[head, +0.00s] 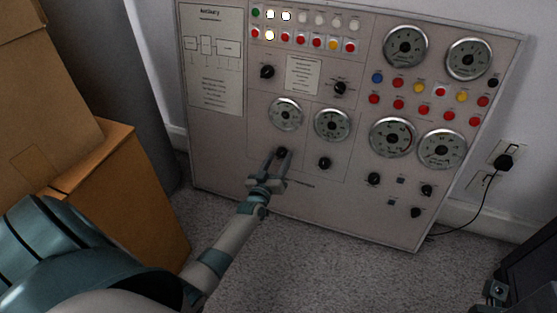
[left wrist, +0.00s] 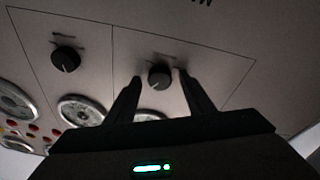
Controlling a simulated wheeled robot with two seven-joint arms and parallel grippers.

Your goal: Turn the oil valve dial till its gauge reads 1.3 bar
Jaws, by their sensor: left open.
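A dark round dial (head: 282,152) sits on the grey control panel (head: 228,160), below a round gauge (head: 286,114). My left gripper (head: 275,160) is open, with its fingertips at this dial. In the left wrist view the dial (left wrist: 160,76) lies between the two fingertips, with a small gap visible on each side; whether they touch it I cannot tell. The gauge's needle is too small to read, and in the left wrist view my gripper mostly hides it. The labels are not legible, so I cannot confirm which dial is the oil valve.
A second dial (head: 324,162) and gauge (head: 332,124) are just to the right. Larger gauges (head: 391,137), buttons and knobs fill the panel's right side. Cardboard boxes (head: 120,195) stand at the left. A plug (head: 504,162) and cable are at the right. Carpet (head: 330,275) lies clear in front.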

